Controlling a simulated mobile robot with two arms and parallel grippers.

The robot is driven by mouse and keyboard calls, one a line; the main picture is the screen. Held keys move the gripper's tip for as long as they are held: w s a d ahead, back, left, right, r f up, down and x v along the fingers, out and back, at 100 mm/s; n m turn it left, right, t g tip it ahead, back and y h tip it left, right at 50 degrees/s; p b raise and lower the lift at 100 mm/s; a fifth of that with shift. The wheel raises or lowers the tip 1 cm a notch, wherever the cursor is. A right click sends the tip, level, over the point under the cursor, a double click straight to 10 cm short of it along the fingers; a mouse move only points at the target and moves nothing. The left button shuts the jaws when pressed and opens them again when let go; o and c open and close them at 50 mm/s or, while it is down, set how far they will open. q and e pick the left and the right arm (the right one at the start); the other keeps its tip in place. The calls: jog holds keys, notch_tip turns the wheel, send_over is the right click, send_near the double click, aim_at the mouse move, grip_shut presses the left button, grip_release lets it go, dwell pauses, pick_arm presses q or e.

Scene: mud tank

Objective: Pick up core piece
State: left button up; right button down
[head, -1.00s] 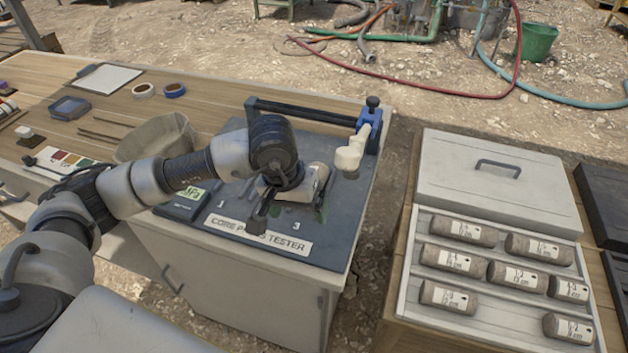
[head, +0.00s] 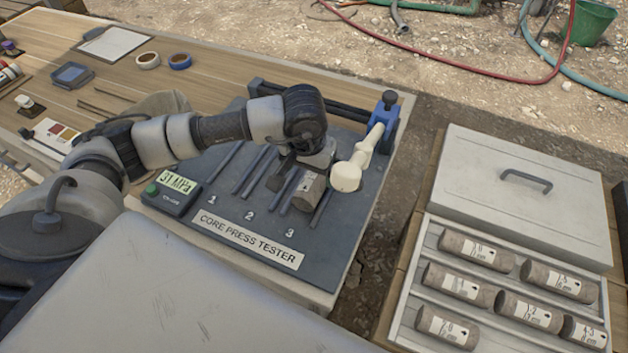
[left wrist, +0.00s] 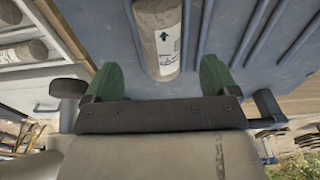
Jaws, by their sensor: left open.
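A grey-brown core piece (head: 309,193) with a white label lies in the slot marked 3 of the core press tester (head: 345,225). My left gripper (head: 288,172) is over that slot, at the far end of the core piece. In the left wrist view the green fingers of the gripper (left wrist: 158,78) are open, one on each side of the core piece (left wrist: 158,32), with gaps between. The cream press handle (head: 347,176) is just right of the core piece. Slots 1 and 2 look empty. My right gripper is not in view.
A tray (head: 396,340) holding several labelled cores stands at right, with its closed-looking grey lid section (head: 535,205) behind. The tester's display (head: 180,184) is lit and reads about 31 MPa. Tape rolls (head: 148,60) and a clipboard (head: 113,43) lie on the wooden bench.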

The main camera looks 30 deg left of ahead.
aim_at(312, 180)
pick_arm(q)
jog(key=shift+f, duration=0.5)
jog(key=shift+w+f, duration=0.15)
jog(key=shift+f, duration=0.1)
jog(key=f+p, duration=0.1)
jog(key=f, duration=0.1)
jog(key=w+f, duration=0.1)
jog(key=f, duration=0.1)
jog(key=shift+a+f+p, duration=0.1)
jog(key=shift+f+p, duration=0.1)
jog(key=shift+p, duration=0.2)
jog(key=shift+w+f, duration=0.1)
jog(key=shift+f, duration=0.25)
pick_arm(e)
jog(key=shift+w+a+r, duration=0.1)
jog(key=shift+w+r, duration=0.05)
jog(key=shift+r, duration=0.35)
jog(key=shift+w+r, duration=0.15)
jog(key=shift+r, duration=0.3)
pick_arm(q)
jog(key=shift+c, duration=0.2)
jog(key=shift+r, duration=0.1)
jog(key=c, duration=1.4)
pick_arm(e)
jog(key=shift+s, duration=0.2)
